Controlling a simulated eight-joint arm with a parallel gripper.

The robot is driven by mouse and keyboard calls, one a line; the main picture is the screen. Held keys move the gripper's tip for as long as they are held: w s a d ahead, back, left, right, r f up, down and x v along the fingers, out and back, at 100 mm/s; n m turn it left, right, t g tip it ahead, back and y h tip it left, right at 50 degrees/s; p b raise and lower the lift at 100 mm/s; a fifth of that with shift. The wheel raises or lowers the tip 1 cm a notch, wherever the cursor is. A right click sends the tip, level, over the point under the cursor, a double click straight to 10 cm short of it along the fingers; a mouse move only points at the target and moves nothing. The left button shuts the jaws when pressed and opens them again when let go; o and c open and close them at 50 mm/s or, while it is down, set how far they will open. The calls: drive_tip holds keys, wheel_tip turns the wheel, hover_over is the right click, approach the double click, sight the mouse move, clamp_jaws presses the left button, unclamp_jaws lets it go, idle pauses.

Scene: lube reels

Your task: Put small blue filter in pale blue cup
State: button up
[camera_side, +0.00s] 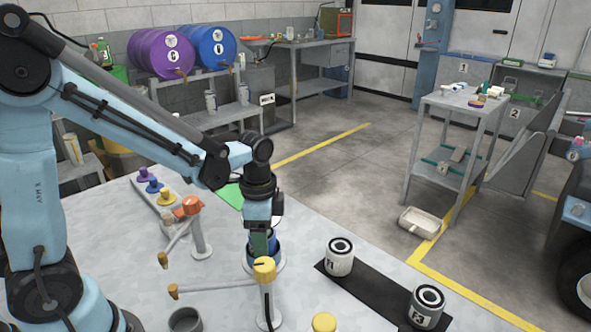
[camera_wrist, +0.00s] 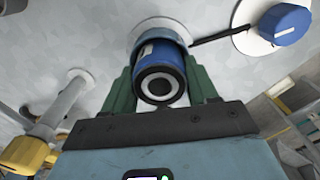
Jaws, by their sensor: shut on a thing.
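The small blue filter (camera_wrist: 160,60) is between the green fingers of my gripper (camera_wrist: 162,88) in the wrist view, its dark ringed end facing the camera. My gripper is shut on it. The pale blue cup (camera_wrist: 163,23) shows as a ring around the filter's far end, on a white round base. How deep the filter sits in it cannot be told. In the side view my gripper (camera_side: 262,243) points down close to the table, with blue showing beside the fingers. The fingers and the yellow-topped stand partly hide the filter and cup there.
A yellow-topped stand (camera_side: 264,271) with a side arm is close in front of my gripper. An orange-topped stand (camera_side: 190,206) is to the left. Two numbered filters stand on a black mat (camera_side: 375,293) at right. A blue cap (camera_wrist: 286,24) is near the cup.

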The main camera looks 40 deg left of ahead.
drive_tip(key=shift+f, duration=0.15)
drive_tip(key=o, duration=1.2)
drive_tip(key=shift+o, duration=0.2)
wheel_tip(320, 180, up, 12)
drive_tip(key=s+n+t, duration=0.1)
drive_tip(key=n+t, duration=0.1)
drive_tip(key=n, duration=0.1)
drive_tip(key=s+f+n+t, duration=0.1)
drive_tip(key=s+n+t, duration=0.1)
drive_tip(key=n, duration=0.1)
drive_tip(key=s+f+n+t, duration=0.1)
drive_tip(key=s+n+t, duration=0.1)
drive_tip(key=n+t, duration=0.1)
drive_tip(key=shift+f, duration=0.15)
